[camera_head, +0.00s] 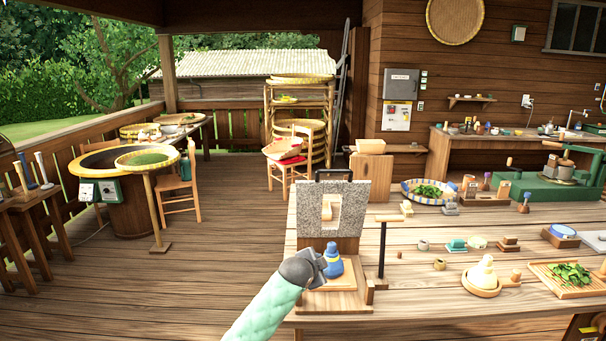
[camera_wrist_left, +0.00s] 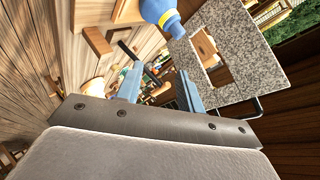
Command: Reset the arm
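My left arm comes in from the bottom of the head view, and its gripper (camera_head: 316,264) is over the near left end of the wooden table (camera_head: 440,312). In the left wrist view the two fingers of this gripper (camera_wrist_left: 159,88) stand apart with nothing held between them. A blue bottle-like object with a yellow band (camera_head: 333,268) stands on a small wooden base beside the gripper, partly hidden by it. It also shows in the left wrist view (camera_wrist_left: 161,12), beyond the fingers. My right gripper is not in view.
An upright speckled grey board (camera_head: 362,203) with a cutout stands behind the blue object. A black T-shaped post (camera_head: 382,250) is to its right. A wooden tray with green leaves (camera_head: 570,276) and several small items are further right. Open floor lies left of the table.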

